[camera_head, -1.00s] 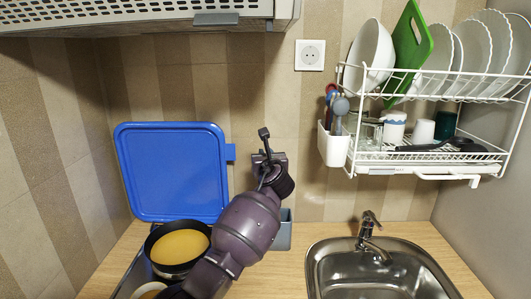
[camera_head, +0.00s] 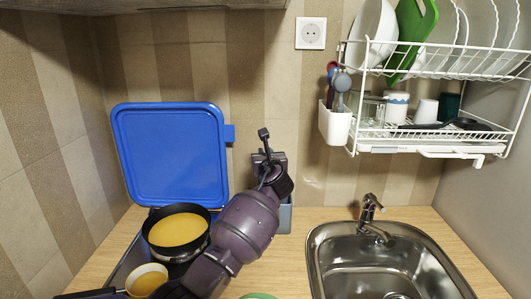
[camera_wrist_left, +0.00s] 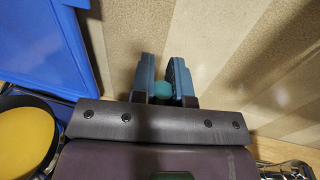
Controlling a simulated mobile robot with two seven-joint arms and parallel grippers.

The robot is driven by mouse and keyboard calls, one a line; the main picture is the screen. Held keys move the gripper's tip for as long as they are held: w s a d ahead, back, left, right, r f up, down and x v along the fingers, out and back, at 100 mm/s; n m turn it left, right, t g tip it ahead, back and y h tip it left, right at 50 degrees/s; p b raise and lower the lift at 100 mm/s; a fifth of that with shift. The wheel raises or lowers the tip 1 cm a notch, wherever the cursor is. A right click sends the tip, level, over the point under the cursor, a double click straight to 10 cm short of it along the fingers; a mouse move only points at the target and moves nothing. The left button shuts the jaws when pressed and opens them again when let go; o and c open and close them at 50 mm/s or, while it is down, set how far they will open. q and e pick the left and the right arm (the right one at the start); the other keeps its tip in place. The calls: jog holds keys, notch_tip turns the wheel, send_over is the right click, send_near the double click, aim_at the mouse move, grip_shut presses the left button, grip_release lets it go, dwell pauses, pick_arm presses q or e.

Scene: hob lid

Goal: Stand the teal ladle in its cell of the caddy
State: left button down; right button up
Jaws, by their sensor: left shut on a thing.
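My left gripper (camera_head: 268,162) is shut on the teal ladle. In the left wrist view its two fingers (camera_wrist_left: 163,80) hold a small teal part of the ladle (camera_wrist_left: 162,91); the rest is hidden. In the head view I cannot make out the ladle behind my purple arm. A grey-blue box (camera_head: 286,217), seemingly the caddy, stands on the counter against the wall. My gripper and wrist appear above and in front of it, and my arm hides most of it, so its cells cannot be seen. My right gripper is not in view.
A blue lid (camera_head: 170,155) stands upright behind the hob at left. A pan with yellow contents (camera_head: 177,230) and a smaller yellow-filled pot (camera_head: 147,281) sit there. The sink (camera_head: 330,262) is at right, under a loaded dish rack (camera_head: 430,150) with a white utensil holder (camera_head: 334,124).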

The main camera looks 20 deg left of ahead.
pick_arm(q)
jog(key=shift+f, duration=0.25)
jog(key=c, duration=1)
grip_release()
jog(key=shift+c, duration=0.2)
jog(key=shift+s+d, duration=0.3)
jog(key=shift+s, duration=0.2)
jog(key=v, duration=0.9)
jog(key=shift+s, duration=0.3)
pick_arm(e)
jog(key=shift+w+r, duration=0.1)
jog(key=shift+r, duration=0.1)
pick_arm(q)
jog(key=shift+d, duration=0.1)
